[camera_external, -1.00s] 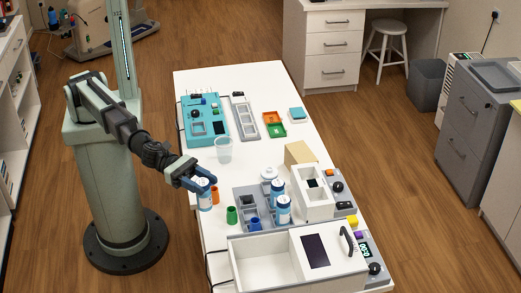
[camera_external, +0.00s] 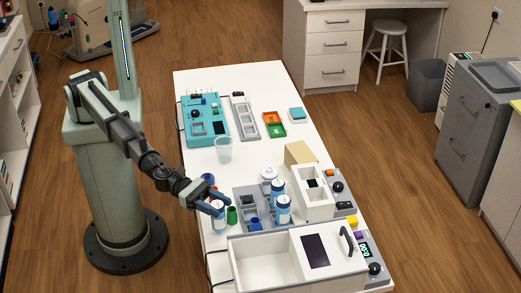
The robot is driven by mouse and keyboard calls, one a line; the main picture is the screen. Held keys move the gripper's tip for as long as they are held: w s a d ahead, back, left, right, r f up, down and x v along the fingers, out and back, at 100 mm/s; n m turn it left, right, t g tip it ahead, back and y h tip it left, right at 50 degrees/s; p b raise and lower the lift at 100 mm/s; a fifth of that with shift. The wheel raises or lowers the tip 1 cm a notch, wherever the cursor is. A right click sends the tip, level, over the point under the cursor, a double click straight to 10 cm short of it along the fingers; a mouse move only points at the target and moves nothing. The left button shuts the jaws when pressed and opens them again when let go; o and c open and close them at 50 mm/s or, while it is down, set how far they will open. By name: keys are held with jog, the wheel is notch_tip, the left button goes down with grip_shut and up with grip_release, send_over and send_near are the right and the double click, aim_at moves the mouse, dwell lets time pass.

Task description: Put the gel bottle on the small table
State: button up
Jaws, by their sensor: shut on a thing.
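My gripper (camera_external: 215,201) is shut on a white and blue bottle (camera_external: 218,212), held roughly upright over the near left part of the long white table (camera_external: 252,92). It looks like the gel bottle, but its label is too small to read. I cannot tell whether its bottom touches the tabletop. The jaws cover its upper part. Two similar white and blue bottles (camera_external: 284,208) stand in the grey rack (camera_external: 243,195) to the right. I cannot tell which surface is the small table.
A green cup (camera_external: 232,215) is close to the right of the held bottle. A clear cup (camera_external: 224,150) stands behind. A white open box device (camera_external: 262,262) fills the front. A teal device (camera_external: 204,120) is at the back left. A white stool (camera_external: 386,42) stands far off.

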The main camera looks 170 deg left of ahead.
jog(key=shift+f, duration=1.1)
jog(key=o, duration=1.1)
jog(key=shift+f, duration=0.15)
